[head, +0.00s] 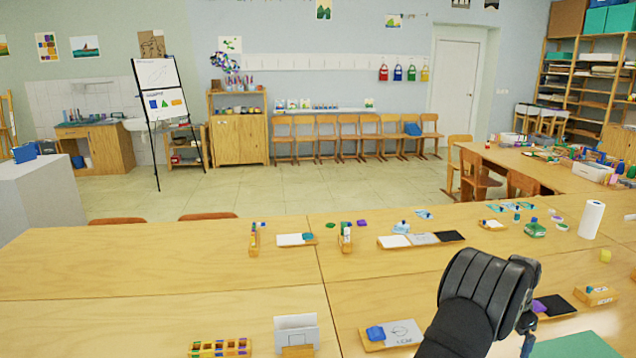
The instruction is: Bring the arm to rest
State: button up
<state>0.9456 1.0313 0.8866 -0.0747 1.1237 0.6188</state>
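My black arm rises from the bottom edge of the head view at the right, over the near part of the wooden table (150,275). Its rounded link hides part of the table behind it. My gripper (527,340) is only partly in view at the arm's right side, low in the picture. Its fingertips cannot be made out, so I cannot tell whether it is open or shut, or whether it holds anything.
A paper roll (591,219) stands at the right. The left table stretch is mostly clear.

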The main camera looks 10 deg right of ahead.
jog(key=w+a+r+n, duration=0.1)
jog(key=w+a+n, duration=0.3)
jog(key=a, duration=0.5)
jog(key=w+a+r+n+t, duration=0.1)
jog(key=w+a+r+n, duration=0.1)
jog(key=w+a, duration=0.5)
jog(key=w+a+r+n, duration=0.1)
jog(key=w+a+n, duration=0.3)
jog(key=a, duration=0.6)
jog(key=w+a+r+n+y, duration=0.1)
jog(key=a+n, duration=0.8)
jog(key=a, duration=2.1)
jog(key=shift+a+r+n+y, duration=0.15)
jog(key=shift+r+n+y, duration=0.15)
jog(key=shift+r, duration=0.8)
